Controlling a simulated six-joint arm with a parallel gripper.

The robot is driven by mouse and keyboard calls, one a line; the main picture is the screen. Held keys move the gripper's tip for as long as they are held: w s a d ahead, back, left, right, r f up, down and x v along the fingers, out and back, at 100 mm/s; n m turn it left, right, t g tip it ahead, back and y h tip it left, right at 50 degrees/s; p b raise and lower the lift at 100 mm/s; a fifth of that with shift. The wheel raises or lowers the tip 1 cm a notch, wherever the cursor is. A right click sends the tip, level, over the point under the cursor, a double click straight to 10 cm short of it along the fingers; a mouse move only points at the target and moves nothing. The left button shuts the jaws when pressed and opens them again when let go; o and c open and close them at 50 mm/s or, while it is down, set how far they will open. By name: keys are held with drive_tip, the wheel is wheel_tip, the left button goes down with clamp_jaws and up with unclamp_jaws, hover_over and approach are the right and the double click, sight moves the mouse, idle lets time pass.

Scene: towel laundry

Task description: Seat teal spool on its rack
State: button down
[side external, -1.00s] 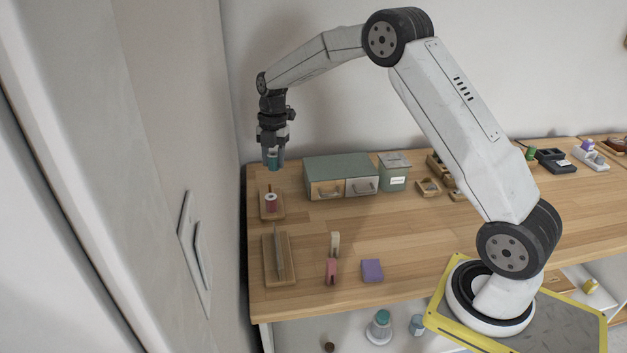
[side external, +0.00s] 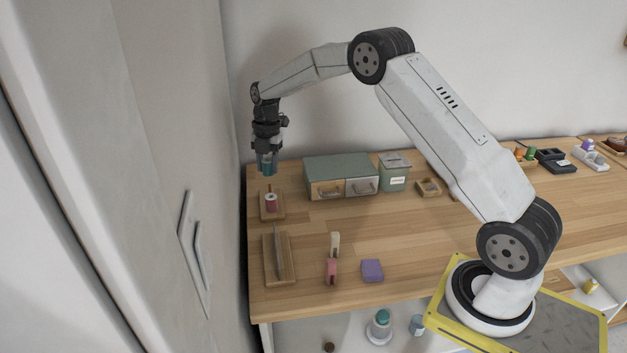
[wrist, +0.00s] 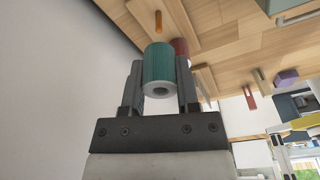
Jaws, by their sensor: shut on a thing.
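My gripper (side external: 266,160) is shut on the teal spool (side external: 267,168), which also shows between the fingers in the wrist view (wrist: 159,70). The spool hangs in the air near the back left of the table, apart from the rack below it. The rack (side external: 282,213) is a small wooden stand bearing a dark red spool (side external: 271,202). In the wrist view, an orange peg (wrist: 158,22) stands bare beyond the teal spool. The red spool (wrist: 181,47) is partly hidden behind the teal one there.
A green drawer cabinet (side external: 338,166) and a green lidded bin (side external: 394,173) stand right of the rack. A wooden board with an upright piece (side external: 279,256) lies in front. A purple block (side external: 372,270) sits farther right. The wall is close on the left.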

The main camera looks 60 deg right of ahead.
sight(269, 185)
drive_tip(key=shift+f, duration=1.15)
drive_tip(key=shift+f, duration=2.2)
idle(2.7)
unclamp_jaws()
drive_tip(key=shift+r, duration=0.1)
idle(0.4)
drive_tip(key=shift+r, duration=3.4)
